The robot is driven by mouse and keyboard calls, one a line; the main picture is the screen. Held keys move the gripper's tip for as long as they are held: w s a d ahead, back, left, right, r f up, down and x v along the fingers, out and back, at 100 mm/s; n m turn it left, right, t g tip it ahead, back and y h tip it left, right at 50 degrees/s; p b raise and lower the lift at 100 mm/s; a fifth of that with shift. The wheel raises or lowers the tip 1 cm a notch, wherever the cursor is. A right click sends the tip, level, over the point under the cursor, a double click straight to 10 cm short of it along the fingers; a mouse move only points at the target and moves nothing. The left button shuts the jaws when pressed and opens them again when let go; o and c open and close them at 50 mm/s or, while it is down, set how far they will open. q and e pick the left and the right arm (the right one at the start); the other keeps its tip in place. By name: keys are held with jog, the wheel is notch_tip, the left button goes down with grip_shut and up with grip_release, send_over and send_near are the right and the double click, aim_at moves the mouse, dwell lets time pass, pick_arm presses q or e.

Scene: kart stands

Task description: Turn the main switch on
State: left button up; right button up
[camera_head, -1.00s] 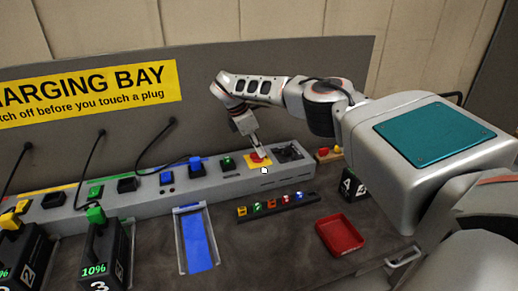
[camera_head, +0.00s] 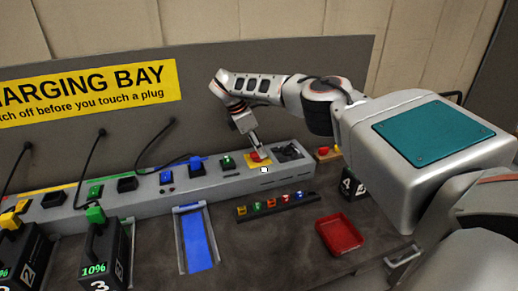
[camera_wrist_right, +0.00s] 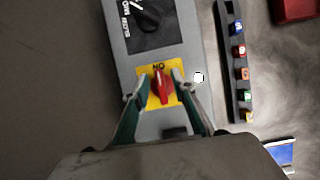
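The main switch is a red knob on a yellow plate on the long grey bench unit. In the right wrist view the red knob (camera_wrist_right: 162,86) lies lengthwise between the two fingers of my right gripper (camera_wrist_right: 159,84). Yellow plate (camera_wrist_right: 147,99) shows on both sides of the knob, so the fingers look open and apart from it. Lettering at the plate's far edge appears upside down, reading like ON. In the head view my right gripper (camera_head: 259,150) comes down over the yellow plate (camera_head: 252,157) and partly hides the knob. My left gripper is not in view.
A black dial panel (camera_wrist_right: 152,22) adjoins the switch. A rack of small coloured pieces (camera_head: 278,204), a red tray (camera_head: 339,234) and a blue-floored holder (camera_head: 198,240) are in front. Plugs with cables (camera_head: 196,164) and numbered battery blocks (camera_head: 108,262) stand left.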

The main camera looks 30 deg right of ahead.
jog(key=v, duration=1.1)
jog(key=shift+a+r, duration=0.25)
jog(key=shift+r, duration=0.1)
jog(key=shift+s+f, duration=0.1)
